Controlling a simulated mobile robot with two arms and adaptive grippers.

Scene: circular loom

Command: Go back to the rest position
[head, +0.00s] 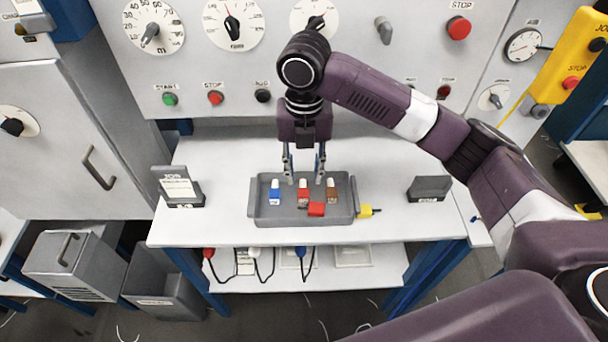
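My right gripper (304,176) reaches in from the right and points down over the grey tray (285,218) on the white table (220,220). Its two fingers are apart, and I see nothing held between them. Below and around the fingertips, the tray holds a blue item (275,194), a red item with a white top (304,196), a brown item (332,196) and a red block (316,209). Whether the fingertips touch any of these I cannot tell. My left gripper is not in view.
A yellow piece (366,211) lies just right of the tray. Grey holders stand at the table's left (178,187) and right (429,188). The panel with dials and buttons (232,72) rises behind. A lower shelf (375,275) carries cabled plugs. The table's front left is clear.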

